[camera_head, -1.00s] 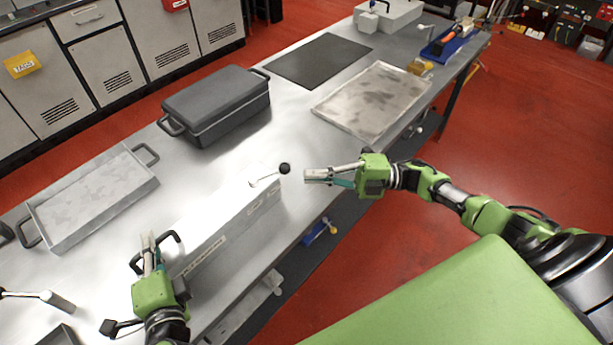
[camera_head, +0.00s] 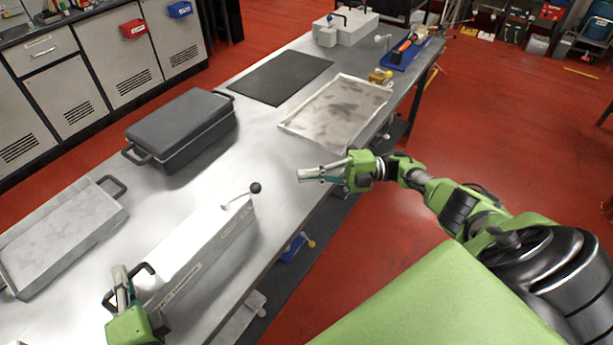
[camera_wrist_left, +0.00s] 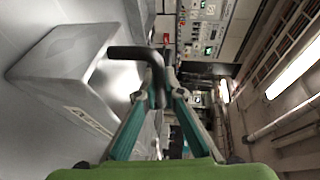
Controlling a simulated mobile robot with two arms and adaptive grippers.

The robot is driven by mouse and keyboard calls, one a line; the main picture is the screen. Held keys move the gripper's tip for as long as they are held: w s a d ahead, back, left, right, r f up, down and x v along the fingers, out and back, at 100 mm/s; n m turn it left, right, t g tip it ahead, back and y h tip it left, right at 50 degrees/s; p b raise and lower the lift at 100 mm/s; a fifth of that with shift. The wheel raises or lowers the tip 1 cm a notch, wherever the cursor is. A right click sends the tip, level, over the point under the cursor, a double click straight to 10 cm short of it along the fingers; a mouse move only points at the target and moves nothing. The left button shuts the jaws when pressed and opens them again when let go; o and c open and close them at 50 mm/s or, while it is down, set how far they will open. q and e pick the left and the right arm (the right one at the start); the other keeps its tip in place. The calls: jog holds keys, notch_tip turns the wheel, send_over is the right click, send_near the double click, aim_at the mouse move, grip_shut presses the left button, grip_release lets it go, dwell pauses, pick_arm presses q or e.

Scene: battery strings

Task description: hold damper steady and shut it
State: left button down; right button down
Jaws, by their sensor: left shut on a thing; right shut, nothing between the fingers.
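The damper (camera_head: 201,252) is a long light-grey metal box lying along the bench's near edge. A lever with a black ball knob (camera_head: 255,188) stands at its far end. A black bar handle (camera_head: 143,269) is at its near end. My left gripper (camera_head: 121,285) is shut on that handle; the left wrist view shows the handle (camera_wrist_left: 136,53) between the fingertips, beside the grey box (camera_wrist_left: 66,69). My right gripper (camera_head: 304,174) is shut and empty, to the right of the black knob and apart from it.
A dark lidded case (camera_head: 181,128) and a grey open tray (camera_head: 62,232) lie behind the damper. A shallow metal tray (camera_head: 335,112) and a black mat (camera_head: 281,79) lie farther along the bench. Bare bench top (camera_head: 262,146) lies between the case and my right gripper.

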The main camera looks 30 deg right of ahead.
pick_arm(q)
jog(key=c, duration=2.1)
grip_release()
jog(key=shift+s+f, duration=0.15)
jog(key=shift+f, duration=0.35)
jog(key=shift+r, duration=0.1)
jog(key=shift+r, duration=0.15)
jog(key=s, duration=0.3)
jog(key=s+r, duration=0.1)
jog(key=s, duration=0.3)
jog(key=s+r, duration=0.1)
jog(key=s, duration=0.3)
jog(key=shift+s+d, duration=0.2)
jog(key=shift+s, duration=0.05)
jog(key=shift+d, duration=0.1)
